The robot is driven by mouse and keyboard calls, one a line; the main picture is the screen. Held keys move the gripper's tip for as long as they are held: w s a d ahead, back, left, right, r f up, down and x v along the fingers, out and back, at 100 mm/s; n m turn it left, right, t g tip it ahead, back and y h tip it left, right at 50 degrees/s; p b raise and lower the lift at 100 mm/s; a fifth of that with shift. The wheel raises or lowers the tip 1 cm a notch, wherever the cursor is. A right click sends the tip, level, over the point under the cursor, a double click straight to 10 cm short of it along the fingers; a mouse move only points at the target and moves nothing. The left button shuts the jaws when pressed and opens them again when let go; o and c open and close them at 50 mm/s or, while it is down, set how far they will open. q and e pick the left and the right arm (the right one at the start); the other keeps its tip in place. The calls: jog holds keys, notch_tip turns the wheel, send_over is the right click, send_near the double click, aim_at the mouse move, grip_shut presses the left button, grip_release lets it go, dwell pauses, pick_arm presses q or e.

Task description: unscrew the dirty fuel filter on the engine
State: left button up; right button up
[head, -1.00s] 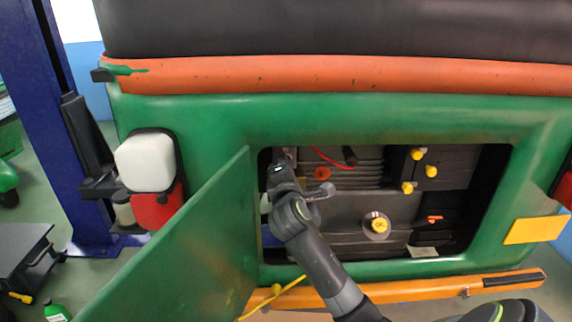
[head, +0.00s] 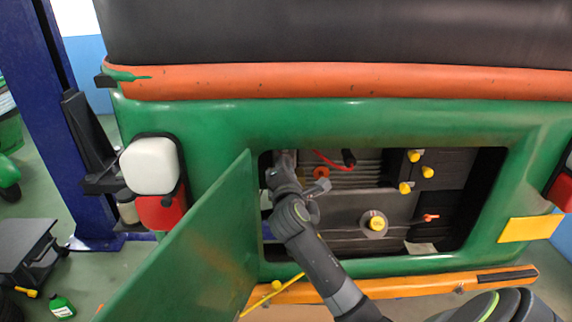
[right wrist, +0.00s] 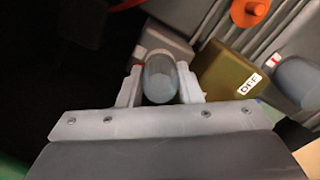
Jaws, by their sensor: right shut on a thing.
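The fuel filter (right wrist: 160,76), a grey rounded cylinder, sits between the two fingers of my right gripper (right wrist: 160,92) in the right wrist view. The gripper is shut on it. Behind the filter is a grey block on the engine. In the head view my right arm reaches into the left side of the engine opening. Its gripper (head: 281,165) is small and partly hidden there, and I cannot make out the filter. The engine (head: 340,205) fills the opening. My left gripper is not in view.
The green hatch door (head: 190,245) stands open to the left of my arm. Yellow caps (head: 427,172) and an oil cap (head: 376,223) sit on the engine. In the right wrist view a brass box (right wrist: 228,80) marked OFF is close beside the right finger. The orange bumper (head: 420,285) runs below.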

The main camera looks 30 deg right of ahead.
jog(key=shift+r+n+p, duration=0.15)
jog(key=shift+n+p, duration=0.45)
jog(key=shift+n, duration=0.1)
jog(key=shift+r+n+p, duration=0.15)
jog(key=shift+n+p, duration=0.15)
jog(key=shift+p, duration=0.25)
jog(key=shift+w+n+p, duration=0.1)
jog(key=shift+n+p, duration=1.3)
jog(key=shift+p, duration=0.25)
jog(key=shift+n, duration=0.3)
